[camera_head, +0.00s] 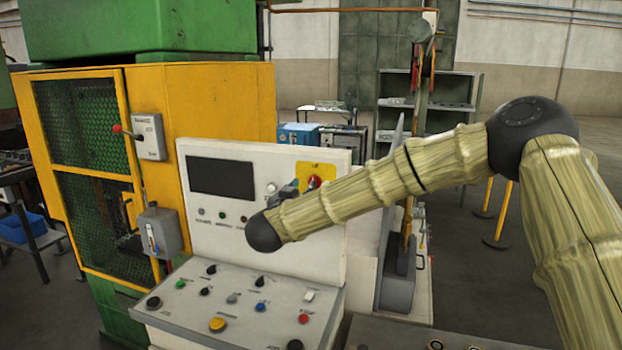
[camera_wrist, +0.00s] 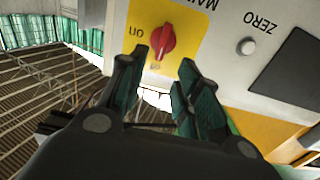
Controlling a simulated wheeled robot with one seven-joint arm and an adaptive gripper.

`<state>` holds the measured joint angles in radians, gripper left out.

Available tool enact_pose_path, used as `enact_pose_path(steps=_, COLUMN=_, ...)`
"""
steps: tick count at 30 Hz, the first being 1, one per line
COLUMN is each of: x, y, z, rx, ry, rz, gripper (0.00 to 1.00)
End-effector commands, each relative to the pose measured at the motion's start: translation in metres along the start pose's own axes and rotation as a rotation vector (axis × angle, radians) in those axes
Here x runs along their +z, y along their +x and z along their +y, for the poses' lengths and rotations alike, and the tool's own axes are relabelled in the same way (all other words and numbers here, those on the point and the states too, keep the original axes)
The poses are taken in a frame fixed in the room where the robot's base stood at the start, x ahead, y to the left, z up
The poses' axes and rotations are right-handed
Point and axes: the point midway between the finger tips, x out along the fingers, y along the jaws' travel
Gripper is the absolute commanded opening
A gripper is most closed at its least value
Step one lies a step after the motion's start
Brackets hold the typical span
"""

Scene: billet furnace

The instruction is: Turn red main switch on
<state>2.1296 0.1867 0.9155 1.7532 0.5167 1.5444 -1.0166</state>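The red main switch (camera_head: 314,181) is a rotary knob on a yellow plate (camera_head: 325,167) at the upper right of the white control panel. In the wrist view, which is upside down, the red switch (camera_wrist: 163,43) lies just beyond the fingertips, its long grip roughly upright in the picture. An "ON" label stands left of it; a second small label below it is hard to read. My gripper (camera_wrist: 160,64) is open and empty, its fingers to either side of the line to the knob, with no contact visible. In the head view my arm mostly hides the gripper (camera_head: 288,189).
The white panel (camera_head: 240,258) has a dark screen (camera_head: 221,176) and a white ZERO button (camera_wrist: 247,46) near the switch. The sloped desk (camera_head: 180,309) below carries several knobs and buttons. A yellow guarded machine (camera_head: 225,100) stands left. A grey-framed post (camera_head: 397,283) stands right of the panel.

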Motion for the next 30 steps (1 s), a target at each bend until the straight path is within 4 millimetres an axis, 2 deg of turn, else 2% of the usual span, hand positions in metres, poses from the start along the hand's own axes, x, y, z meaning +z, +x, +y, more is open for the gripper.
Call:
enact_pose_path(steps=3, x=-0.002, y=0.021, z=0.001, rx=0.002, ry=0.001, rz=-0.003, gripper=0.33)
enact_pose_path(steps=9, x=-0.002, y=0.051, z=0.0, rx=0.001, ry=0.0, rz=-0.002, gripper=0.33)
enact_pose_path(steps=15, x=-0.001, y=0.07, z=0.0, rx=0.0, ry=0.001, rz=-0.001, gripper=0.33)
enact_pose_path(steps=28, x=0.001, y=0.077, z=0.0, rx=-0.001, ry=0.0, rz=-0.001, gripper=0.33)
enact_pose_path(steps=30, x=0.001, y=0.077, z=0.0, rx=-0.001, ry=0.0, rz=-0.001, gripper=0.2)
